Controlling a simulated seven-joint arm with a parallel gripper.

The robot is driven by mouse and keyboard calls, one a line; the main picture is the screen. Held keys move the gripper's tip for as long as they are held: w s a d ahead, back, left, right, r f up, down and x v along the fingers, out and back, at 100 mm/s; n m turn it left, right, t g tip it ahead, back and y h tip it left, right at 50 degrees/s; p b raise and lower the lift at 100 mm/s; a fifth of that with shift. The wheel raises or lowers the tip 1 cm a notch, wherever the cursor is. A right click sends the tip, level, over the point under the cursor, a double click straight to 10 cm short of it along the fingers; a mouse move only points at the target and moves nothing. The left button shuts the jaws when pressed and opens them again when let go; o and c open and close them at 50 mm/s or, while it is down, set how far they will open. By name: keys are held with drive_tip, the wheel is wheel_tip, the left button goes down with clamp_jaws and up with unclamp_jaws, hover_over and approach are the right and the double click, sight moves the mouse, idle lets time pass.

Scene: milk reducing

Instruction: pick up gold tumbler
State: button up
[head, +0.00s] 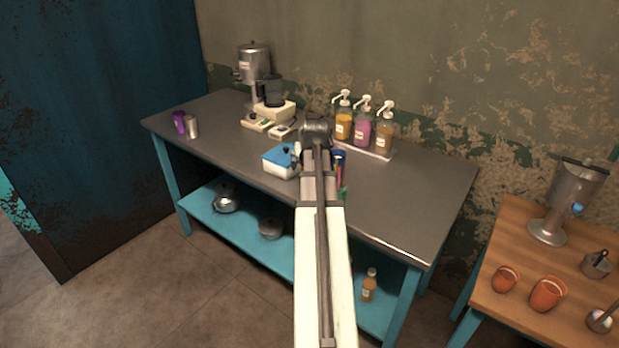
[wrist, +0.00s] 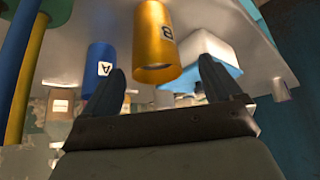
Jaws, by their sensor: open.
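In the wrist view, which looks upside down, the gold tumbler (wrist: 153,40) has a dark label reading B. Its rim points toward the bottom of the picture. My gripper (wrist: 161,66) is open and empty. The tumbler shows in the gap between the two dark fingertips, apart from both; how far ahead it stands I cannot tell. A blue tumbler (wrist: 98,62) labelled A is just left of it, near the left fingertip. In the head view my gripper (head: 317,132) is over the metal table, and my arm hides the gold tumbler.
A blue-and-white box (wrist: 212,50) is close right of the gold tumbler; the head view shows it (head: 280,162) left of my arm. Pump bottles (head: 363,128) stand behind. A purple cup (head: 179,121) and a silver cup (head: 192,127) are far left. The table's right end is clear.

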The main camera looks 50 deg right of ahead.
drive_tip(key=shift+x, duration=2.6)
drive_tip(key=shift+s+d, duration=0.1)
drive_tip(key=shift+s, duration=0.1)
drive_tip(key=c, duration=1.2)
drive_tip(key=shift+r, duration=0.1)
